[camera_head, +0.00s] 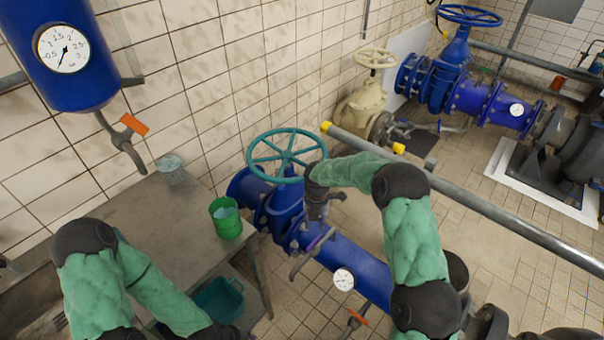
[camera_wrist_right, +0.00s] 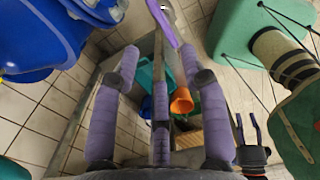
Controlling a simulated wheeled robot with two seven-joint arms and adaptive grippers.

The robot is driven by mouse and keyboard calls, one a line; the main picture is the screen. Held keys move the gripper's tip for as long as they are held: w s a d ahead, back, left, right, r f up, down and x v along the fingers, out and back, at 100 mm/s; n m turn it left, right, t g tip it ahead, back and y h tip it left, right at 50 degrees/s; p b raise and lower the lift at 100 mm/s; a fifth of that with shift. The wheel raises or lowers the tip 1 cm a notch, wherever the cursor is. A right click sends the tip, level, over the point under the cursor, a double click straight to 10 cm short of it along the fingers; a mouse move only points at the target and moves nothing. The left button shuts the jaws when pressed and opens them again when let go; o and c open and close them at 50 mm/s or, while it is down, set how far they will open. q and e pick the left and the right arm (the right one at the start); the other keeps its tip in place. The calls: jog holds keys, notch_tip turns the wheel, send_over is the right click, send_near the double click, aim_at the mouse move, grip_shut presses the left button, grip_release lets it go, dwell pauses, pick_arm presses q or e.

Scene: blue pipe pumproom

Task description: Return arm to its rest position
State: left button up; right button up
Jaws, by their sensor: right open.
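My right arm in its green sleeve (camera_head: 416,240) reaches up and bends back to the left. Its right gripper (camera_head: 314,242) hangs over the blue pipe beside the teal handwheel (camera_head: 286,155). In the right wrist view the right gripper (camera_wrist_right: 160,62) has its purple-padded fingers spread, with nothing between them. My left arm (camera_head: 95,275) is folded low at the left, over the table's near side; its gripper does not show clearly in the head view. In the right wrist view a small gripper with two parted purple fingers, which appears to be my left gripper (camera_wrist_right: 249,128), shows at the lower right.
The blue pipe (camera_head: 358,268) with a gauge runs close under the right gripper. A grey rail (camera_head: 480,205) crosses behind the right arm. The grey table (camera_head: 150,210) holds a green cup (camera_head: 226,218) and a glass (camera_head: 170,168). A teal crate (camera_head: 218,300) sits below.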

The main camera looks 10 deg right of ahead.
jog(key=s+a+f+m+y, duration=0.2)
jog(key=s+a+f+m, duration=0.1)
jog(key=s+f+m, duration=0.3)
jog(key=s+a+f+m+y, duration=0.1)
jog(key=s+a+f+m, duration=0.2)
jog(key=s+f+m, duration=0.3)
jog(key=s+a+f+m+y, duration=0.1)
jog(key=s+m, duration=1.5)
jog(key=s, duration=0.4)
jog(key=shift+a, duration=0.15)
jog(key=shift+f, duration=0.1)
jog(key=shift+c, duration=0.3)
jog(key=shift+c, duration=0.2)
jog(key=shift+m, duration=0.3)
